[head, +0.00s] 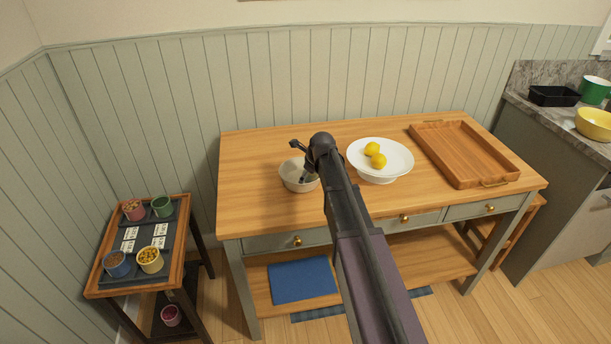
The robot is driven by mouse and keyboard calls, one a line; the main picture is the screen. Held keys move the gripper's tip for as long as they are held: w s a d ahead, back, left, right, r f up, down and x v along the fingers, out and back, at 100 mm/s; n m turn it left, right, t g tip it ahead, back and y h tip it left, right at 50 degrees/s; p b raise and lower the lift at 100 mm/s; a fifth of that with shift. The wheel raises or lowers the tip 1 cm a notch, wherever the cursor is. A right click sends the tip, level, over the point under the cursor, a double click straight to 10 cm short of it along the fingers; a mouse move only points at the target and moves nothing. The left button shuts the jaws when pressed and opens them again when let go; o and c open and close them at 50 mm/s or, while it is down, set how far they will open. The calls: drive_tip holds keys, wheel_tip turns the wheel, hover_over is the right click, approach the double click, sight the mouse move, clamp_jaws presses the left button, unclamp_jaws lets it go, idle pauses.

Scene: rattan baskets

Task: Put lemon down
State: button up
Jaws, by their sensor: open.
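Two yellow lemons (375,155) lie touching on a white footed dish (400,164) at the back middle of the wooden table. A small white bowl (287,181) stands to the left of the dish. My gripper (304,178) is open at the bowl, with a dark fingertip showing over its inside. My arm link hides the bowl's right side and part of the gripper. I see no lemon in the bowl or at the gripper, but part of that area is hidden.
A wooden tray (464,181) is on the table's right. The table top (250,155) is clear at the left. A small side table (180,220) with several cups stands left. The grey counter at right holds a black pan (553,96) and a yellow bowl (594,124).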

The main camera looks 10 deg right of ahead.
drive_tip(key=p+v, duration=1)
drive_tip(key=v, duration=0.2)
drive_tip(key=shift+p, duration=0.35)
idle(0.6)
drive_tip(key=shift+s+n, duration=0.35)
drive_tip(key=shift+n, duration=0.05)
drive_tip(key=s+a+n+g, duration=0.1)
drive_tip(key=s+n+g, duration=0.1)
drive_tip(key=s+n, duration=1)
drive_tip(key=s+a+f+n+g+h, duration=0.1)
drive_tip(key=s+n+g, duration=0.1)
drive_tip(key=s+n, duration=0.9)
drive_tip(key=n, duration=0.3)
drive_tip(key=shift+s+a+f+g+h, duration=0.25)
drive_tip(key=shift+s+f+g+h, duration=0.05)
drive_tip(key=shift+s, duration=0.1)
